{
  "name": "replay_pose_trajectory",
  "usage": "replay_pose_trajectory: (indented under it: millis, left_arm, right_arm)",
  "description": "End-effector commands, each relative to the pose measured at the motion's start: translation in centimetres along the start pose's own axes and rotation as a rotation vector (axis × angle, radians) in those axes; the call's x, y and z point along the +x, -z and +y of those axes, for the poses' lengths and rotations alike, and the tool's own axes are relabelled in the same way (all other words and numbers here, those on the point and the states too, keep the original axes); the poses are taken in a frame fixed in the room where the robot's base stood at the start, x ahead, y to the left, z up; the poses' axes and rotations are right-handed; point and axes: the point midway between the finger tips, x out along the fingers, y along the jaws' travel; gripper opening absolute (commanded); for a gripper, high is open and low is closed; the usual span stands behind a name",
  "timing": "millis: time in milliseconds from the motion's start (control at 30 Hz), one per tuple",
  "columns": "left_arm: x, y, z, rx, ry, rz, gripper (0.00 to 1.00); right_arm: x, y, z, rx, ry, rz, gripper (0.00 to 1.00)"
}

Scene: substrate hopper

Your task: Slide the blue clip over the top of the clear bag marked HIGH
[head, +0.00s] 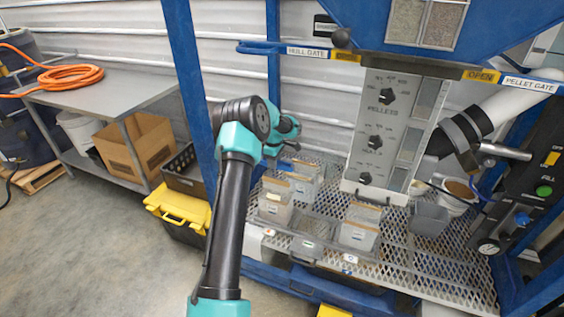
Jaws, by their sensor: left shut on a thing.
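My left gripper (287,155) is at the far end of my left arm, above the back left of the mesh shelf, with its fingers largely hidden by the wrist. It is shut on a small blue piece, apparently the blue clip (285,165), just above the clear bags at the back. Clear bags of pale material stand on the shelf: one at the back (304,184), one at the left (274,207), one at the right (358,236). Their markings are too small to read, so I cannot tell which is HIGH.
A clear tray (306,246) lies at the front of the mesh shelf (430,265). A grey control panel (385,130) stands behind, with blue frame posts around. A grey scoop (428,218) and white bucket (458,196) are at the right. The shelf's right front is bare.

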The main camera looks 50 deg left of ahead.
Motion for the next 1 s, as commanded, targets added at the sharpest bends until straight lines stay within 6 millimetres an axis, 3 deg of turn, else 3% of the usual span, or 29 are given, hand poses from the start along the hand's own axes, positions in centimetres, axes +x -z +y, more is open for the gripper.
replay_pose_trajectory:
  millis: [467, 1000]
  left_arm:
    - [0.6, -0.1, 0.0, 0.001, 0.001, 0.001, 0.12]
    - [4.2, -0.1, 0.0, 0.0, 0.001, 0.0, 0.12]
  right_arm:
    - [0.0, 0.0, 0.0, 0.0, 0.0, 0.0, 0.43]
    - [0.0, 0.0, 0.0, 0.0, 0.0, 0.0, 0.43]
